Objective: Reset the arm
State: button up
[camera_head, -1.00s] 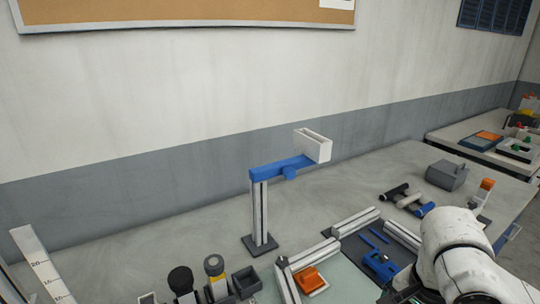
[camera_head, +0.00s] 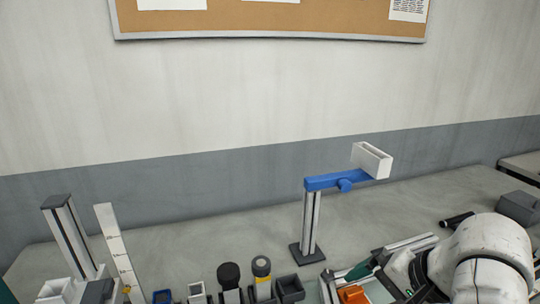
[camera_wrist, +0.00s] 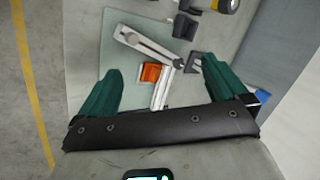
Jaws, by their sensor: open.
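My gripper (camera_wrist: 161,68) shows in the wrist view as two green fingers spread wide apart, with nothing held between them. Beyond the fingers lie an orange block (camera_wrist: 150,73) and a light metal rail (camera_wrist: 163,90) on a pale green mat (camera_wrist: 116,60). In the head view my white arm comes in at the lower right, with a green finger by the orange block (camera_head: 352,294). The arm hides part of the bench there.
A post with a blue beam (camera_head: 335,182) and a white box (camera_head: 371,160) stands on the bench. Left of it are small dark bins (camera_head: 290,288), black-topped tools (camera_head: 229,276) and a white scale (camera_head: 117,245). Bench behind the post is clear.

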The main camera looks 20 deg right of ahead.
jog(key=w+a+f+n+t+y, duration=0.1)
jog(key=w+a+f+n+y, duration=0.15)
jog(key=a+f, duration=0.3)
jog(key=s+a+f+n+g+h, duration=0.1)
jog(key=s+a+f+n+h, duration=0.15)
jog(key=s+f, duration=0.55)
jog(key=s+d+f+n+g+h, duration=0.1)
jog(key=s+d+f+n+g, duration=0.1)
jog(key=s+f, duration=0.4)
jog(key=s+d+f+n+g+h, duration=0.2)
jog(key=s+d+f+n, duration=0.2)
jog(key=s, duration=0.5)
notch_tip(320, 180, down, 3)
jog(key=shift+s+d+r+g, duration=0.1)
jog(key=shift+s+d+g, duration=0.25)
jog(key=shift+d, duration=0.7)
